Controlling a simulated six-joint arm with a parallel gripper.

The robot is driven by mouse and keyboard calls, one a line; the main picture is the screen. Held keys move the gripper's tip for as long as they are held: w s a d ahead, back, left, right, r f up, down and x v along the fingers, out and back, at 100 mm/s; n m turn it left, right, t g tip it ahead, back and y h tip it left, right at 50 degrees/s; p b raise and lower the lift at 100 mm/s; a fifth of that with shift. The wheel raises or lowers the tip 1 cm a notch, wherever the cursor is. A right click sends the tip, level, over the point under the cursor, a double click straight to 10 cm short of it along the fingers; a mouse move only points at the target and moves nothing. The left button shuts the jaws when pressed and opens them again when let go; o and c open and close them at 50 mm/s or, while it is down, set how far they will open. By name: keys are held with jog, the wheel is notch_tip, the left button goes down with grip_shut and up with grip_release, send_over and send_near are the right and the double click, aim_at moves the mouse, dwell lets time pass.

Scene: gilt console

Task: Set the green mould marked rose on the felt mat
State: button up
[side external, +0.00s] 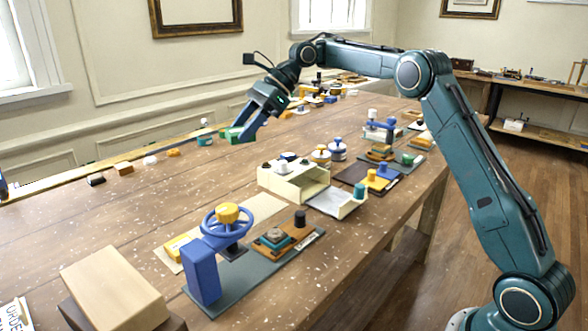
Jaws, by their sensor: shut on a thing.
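My gripper (244,130) reaches down over the far left part of the table, its blue fingers shut on a green block (234,134), the green mould. The fingers cover part of the block, and no rose mark is readable from here. I cannot tell whether its underside touches the table. Several flat mats lie on the table: a beige one (268,207), a grey one (207,299) at the front and a dark one (352,173) further right. I cannot tell which is the felt mat.
A cream box with a drawer (292,187) stands mid-table. A blue handwheel press (204,274) stands in front. A teal jar (204,141) is close left of the green block. Small pieces line the back edge. The wooden table (130,215) has bare room at left centre.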

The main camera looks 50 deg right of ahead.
aim_at(251, 213)
jog(key=shift+f, duration=0.15)
notch_tip(251, 213, down, 20)
jog(key=shift+r, duration=0.15)
dwell(1.0)
jog(key=o, duration=1.1)
jog(key=v, duration=1.2)
jog(key=shift+w, duration=0.1)
